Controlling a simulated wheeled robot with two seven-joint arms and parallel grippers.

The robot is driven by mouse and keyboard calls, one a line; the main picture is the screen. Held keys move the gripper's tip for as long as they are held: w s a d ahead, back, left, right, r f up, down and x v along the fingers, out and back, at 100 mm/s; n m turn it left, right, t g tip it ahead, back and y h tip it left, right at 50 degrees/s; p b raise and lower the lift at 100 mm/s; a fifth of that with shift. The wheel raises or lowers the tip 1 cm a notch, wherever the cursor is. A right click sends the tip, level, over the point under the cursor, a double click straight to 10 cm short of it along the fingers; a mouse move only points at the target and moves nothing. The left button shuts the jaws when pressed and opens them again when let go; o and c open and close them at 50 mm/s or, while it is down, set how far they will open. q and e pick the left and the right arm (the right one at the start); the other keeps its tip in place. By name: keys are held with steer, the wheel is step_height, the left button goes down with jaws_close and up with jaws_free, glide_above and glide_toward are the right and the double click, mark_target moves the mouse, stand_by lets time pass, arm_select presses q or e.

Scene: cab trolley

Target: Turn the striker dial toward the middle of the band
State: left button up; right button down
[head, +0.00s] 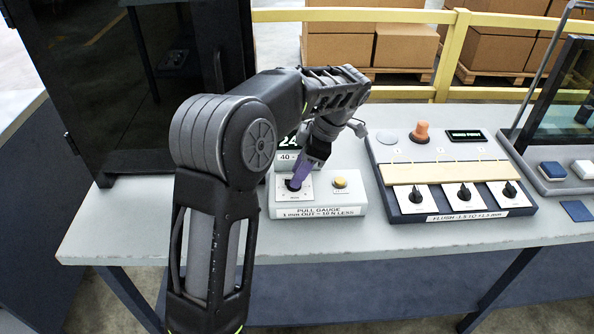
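The striker dial (291,186), a small black knob on a white plate, sits on the left of the pull gauge box (349,202). My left gripper (297,180) reaches down onto it with purple fingers. The fingertips are at the knob and cover part of it. I cannot tell whether they are closed on it. My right gripper is out of view.
A yellow button (340,183) is right of the dial. Further right, a dark panel (375,160) holds three black dials, a wooden strip (443,172) and an orange knob (420,132). A black cabinet (120,80) stands at left. The grey table front (330,238) is clear.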

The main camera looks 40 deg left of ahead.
arm_select(q)
steer(key=p+v, duration=0.5)
steer(key=v, duration=0.1)
steer(key=shift+r, duration=0.2)
steer(key=shift+o, duration=0.6)
